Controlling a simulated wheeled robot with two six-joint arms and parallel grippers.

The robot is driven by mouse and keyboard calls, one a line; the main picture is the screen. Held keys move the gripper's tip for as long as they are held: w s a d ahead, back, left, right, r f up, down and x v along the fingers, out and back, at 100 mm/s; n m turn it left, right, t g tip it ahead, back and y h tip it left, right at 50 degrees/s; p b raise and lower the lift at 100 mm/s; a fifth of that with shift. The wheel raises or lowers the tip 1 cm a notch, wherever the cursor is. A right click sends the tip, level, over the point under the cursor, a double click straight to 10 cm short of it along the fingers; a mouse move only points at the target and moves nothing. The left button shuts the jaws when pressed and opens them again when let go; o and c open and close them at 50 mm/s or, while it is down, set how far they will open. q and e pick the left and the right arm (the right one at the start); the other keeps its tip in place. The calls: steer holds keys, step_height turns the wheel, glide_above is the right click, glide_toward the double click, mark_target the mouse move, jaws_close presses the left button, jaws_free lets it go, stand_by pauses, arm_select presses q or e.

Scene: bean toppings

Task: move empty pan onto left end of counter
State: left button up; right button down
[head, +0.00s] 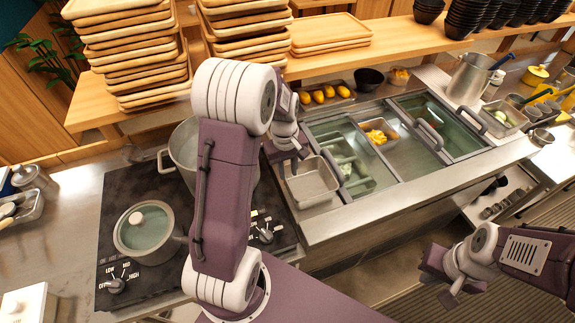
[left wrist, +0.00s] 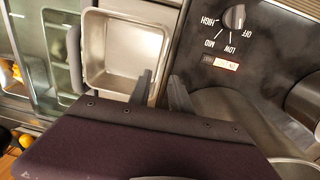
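The empty pan (head: 312,182) is a rectangular steel tray between the stove and the cold well in the head view. It also shows in the left wrist view (left wrist: 122,50), with nothing inside. My left gripper (head: 291,166) is by the pan's left edge in the head view. In the left wrist view its fingers (left wrist: 162,88) are open, one over the pan's corner and one beyond the rim towards the stove. I cannot tell their height above the rim. My right gripper (head: 438,286) appears open and empty over the floor. The counter's left end (head: 62,238) shows bare steel.
The black stove (head: 112,205) lies between the pan and the left end, with a lidded pot (head: 145,240) and a large pot (head: 182,155). A metal container (head: 22,207) and a white box (head: 28,303) stand on the left counter. Stacked wooden trays (head: 135,55) line the shelf.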

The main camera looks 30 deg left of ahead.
arm_select(q)
steer(key=s+d+r+m, duration=0.1)
steer(key=s+d+m, duration=0.6)
steer(key=s, duration=0.5)
steer(key=m, duration=0.2)
steer(key=shift+d+m+t, duration=0.4)
